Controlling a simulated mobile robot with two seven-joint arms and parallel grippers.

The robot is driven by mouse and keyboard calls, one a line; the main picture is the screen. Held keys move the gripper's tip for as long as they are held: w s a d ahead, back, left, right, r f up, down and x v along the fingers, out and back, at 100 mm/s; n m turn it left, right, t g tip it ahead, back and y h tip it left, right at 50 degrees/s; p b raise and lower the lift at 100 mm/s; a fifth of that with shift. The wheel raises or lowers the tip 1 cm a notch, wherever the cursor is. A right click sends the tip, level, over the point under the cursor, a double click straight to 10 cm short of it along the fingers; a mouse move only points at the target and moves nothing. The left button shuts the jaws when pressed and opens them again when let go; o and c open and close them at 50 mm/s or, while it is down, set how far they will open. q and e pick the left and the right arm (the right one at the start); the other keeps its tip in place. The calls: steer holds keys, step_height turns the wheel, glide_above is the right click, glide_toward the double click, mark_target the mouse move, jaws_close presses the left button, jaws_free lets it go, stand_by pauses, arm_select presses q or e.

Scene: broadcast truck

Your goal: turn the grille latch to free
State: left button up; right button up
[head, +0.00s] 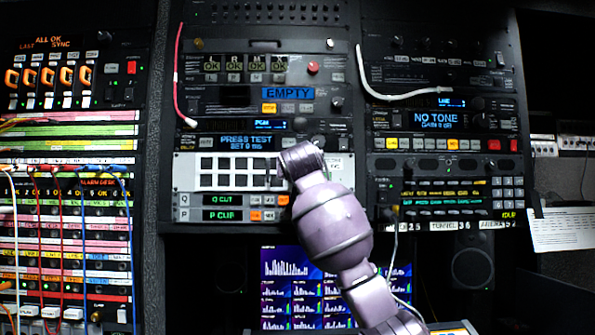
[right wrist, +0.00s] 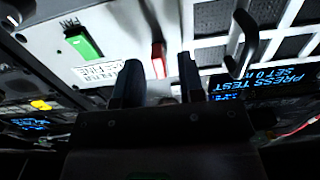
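The grille is a pale panel (head: 181,172) with rows of dark openings, in the middle rack of the head view. Part of its pale face (right wrist: 205,58) also shows at the upper right of the right wrist view. A small red piece (right wrist: 158,58), which looks like the latch, stands on the pale face there. My right gripper (right wrist: 159,65) is open, its two dark fingers on either side of the red piece with gaps showing; contact cannot be told. In the head view my right arm hides the panel's right end and the gripper. My left gripper is out of view.
A green block (right wrist: 84,43) sits left of the red piece, with a white label below it. A dark hooked handle (right wrist: 243,45) stands out close right of my fingers. A PRESS TEST display (head: 246,141) is just above the panel. A white cable (head: 385,94) hangs at the right rack.

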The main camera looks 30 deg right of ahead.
steer(key=shift+s, duration=0.1)
steer(key=b+v, duration=0.2)
steer(key=v, duration=0.8)
steer(key=shift+s, duration=0.25)
steer(key=shift+a, duration=0.15)
